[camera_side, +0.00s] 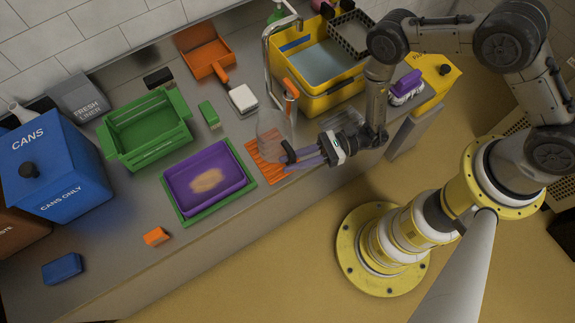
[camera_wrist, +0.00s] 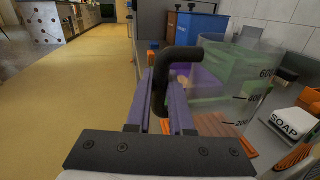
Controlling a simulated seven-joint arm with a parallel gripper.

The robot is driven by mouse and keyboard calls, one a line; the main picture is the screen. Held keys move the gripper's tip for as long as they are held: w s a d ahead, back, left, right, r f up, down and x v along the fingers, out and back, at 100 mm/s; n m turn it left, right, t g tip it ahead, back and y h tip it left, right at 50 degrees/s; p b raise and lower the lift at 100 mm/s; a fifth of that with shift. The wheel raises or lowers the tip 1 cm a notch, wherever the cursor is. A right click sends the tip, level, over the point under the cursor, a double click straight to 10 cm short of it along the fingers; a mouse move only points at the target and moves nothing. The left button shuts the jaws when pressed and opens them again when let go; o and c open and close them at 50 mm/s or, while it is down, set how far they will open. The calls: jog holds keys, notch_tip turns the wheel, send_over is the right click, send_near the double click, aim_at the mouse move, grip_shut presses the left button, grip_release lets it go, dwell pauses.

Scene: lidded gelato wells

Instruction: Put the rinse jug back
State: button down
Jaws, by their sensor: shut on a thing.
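The rinse jug (camera_side: 268,132) is clear, and shows in the side view over the orange slatted mat (camera_side: 252,150). In the wrist view the jug (camera_wrist: 240,95) has volume marks and a dark handle (camera_wrist: 184,53). My gripper (camera_side: 288,160) comes in from the right with its purple fingers shut on the handle; in the wrist view the fingers (camera_wrist: 165,88) lie either side of it. The jug looks about upright. I cannot tell whether its base touches the mat.
A purple tray (camera_side: 238,188) on a green one lies left of the mat. A tap (camera_side: 266,60) and yellow basin (camera_side: 305,98) stand behind. A green crate (camera_side: 110,152), blue cans bin (camera_side: 85,180) and orange block (camera_side: 157,237) are farther left. The front counter edge is fairly clear.

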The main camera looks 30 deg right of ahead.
jog(key=shift+w+a+f, duration=0.3)
jog(key=shift+f, duration=0.2)
jog(key=shift+w+a+f, duration=0.1)
jog(key=shift+f, duration=0.8)
jog(key=shift+w+a+f, duration=0.1)
jog(key=shift+f, duration=0.8)
jog(key=shift+f, duration=0.15)
jog(key=c, duration=0.8)
grip_release()
jog(key=shift+d, duration=0.25)
jog(key=v, duration=1.1)
jog(key=shift+d, duration=0.3)
jog(key=shift+s+r, duration=0.1)
jog(key=shift+r, duration=0.1)
